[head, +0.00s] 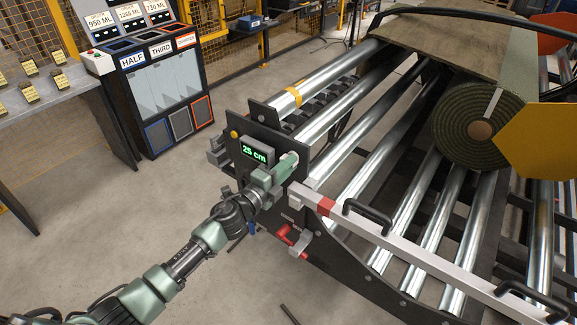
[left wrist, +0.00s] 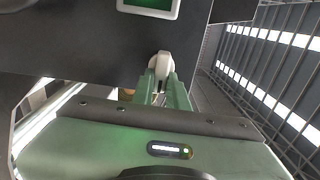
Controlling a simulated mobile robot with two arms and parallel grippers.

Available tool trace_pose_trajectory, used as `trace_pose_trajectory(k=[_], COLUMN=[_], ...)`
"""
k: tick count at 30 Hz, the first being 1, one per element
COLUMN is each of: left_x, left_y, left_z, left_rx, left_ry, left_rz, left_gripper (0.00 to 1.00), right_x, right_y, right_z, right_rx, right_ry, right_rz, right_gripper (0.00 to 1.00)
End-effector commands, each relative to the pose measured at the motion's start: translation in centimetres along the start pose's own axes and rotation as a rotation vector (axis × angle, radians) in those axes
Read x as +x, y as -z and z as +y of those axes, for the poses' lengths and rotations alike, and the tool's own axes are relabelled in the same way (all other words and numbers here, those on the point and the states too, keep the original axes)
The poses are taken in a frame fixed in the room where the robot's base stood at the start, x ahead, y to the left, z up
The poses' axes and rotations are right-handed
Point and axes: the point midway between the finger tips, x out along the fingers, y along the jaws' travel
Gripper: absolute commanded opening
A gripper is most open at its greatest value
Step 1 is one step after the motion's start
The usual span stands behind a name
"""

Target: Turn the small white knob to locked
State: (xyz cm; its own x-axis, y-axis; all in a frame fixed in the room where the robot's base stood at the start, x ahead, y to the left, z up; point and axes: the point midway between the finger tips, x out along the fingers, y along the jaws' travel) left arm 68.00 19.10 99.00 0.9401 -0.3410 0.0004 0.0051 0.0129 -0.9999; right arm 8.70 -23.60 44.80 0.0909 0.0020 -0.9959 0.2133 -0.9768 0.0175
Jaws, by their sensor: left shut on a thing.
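The small white knob (left wrist: 160,60) sticks out from the dark side panel (left wrist: 70,45) in the left wrist view. The two green fingers of my left gripper (left wrist: 161,76) are shut on its near part. In the head view my left gripper (head: 288,162) is at the panel, just below and right of the display reading 25 cm (head: 255,150). There the gripper largely hides the knob. I cannot read any lock marking beside it. My right gripper is in neither view.
A pale bar with a red band (head: 325,207) and black handles runs right from the panel, close to the gripper. A red clamp (head: 293,241) sits below. Steel rollers (head: 400,215) carry a turf roll (head: 455,112). Open floor lies left of the machine.

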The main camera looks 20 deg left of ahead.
Motion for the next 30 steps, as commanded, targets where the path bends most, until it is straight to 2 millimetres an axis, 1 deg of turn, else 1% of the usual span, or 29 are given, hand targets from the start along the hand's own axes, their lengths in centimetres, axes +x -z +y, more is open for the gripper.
trace_pose_trajectory(k=[7,8,9,10,20,23,30], left_x=[0.0,0.0,0.0,0.0,-0.2,-1.3,-5.4], left_y=[0.0,0.0,0.0,0.0,0.0,0.0,0.0], left_z=[0.2,0.2,0.2,0.1,0.1,0.3,0.4], left_rx=[0.005,0.005,0.005,0.004,0.002,0.003,0.004], left_ry=[-0.003,-0.003,-0.003,-0.003,-0.001,-0.003,-0.004], left_rz=[0.001,0.001,0.001,0.001,0.000,0.001,0.002], left_gripper=[0.00,0.23,0.34,0.36,0.36,0.36,0.36], right_x=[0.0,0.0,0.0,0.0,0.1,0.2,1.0], right_y=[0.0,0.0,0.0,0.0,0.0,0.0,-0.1], right_z=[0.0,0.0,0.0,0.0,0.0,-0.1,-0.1], right_rx=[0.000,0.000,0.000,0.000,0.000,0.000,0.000], right_ry=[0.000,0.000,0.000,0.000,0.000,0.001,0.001], right_rz=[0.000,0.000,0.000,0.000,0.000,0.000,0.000], right_gripper=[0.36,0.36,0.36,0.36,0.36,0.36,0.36])
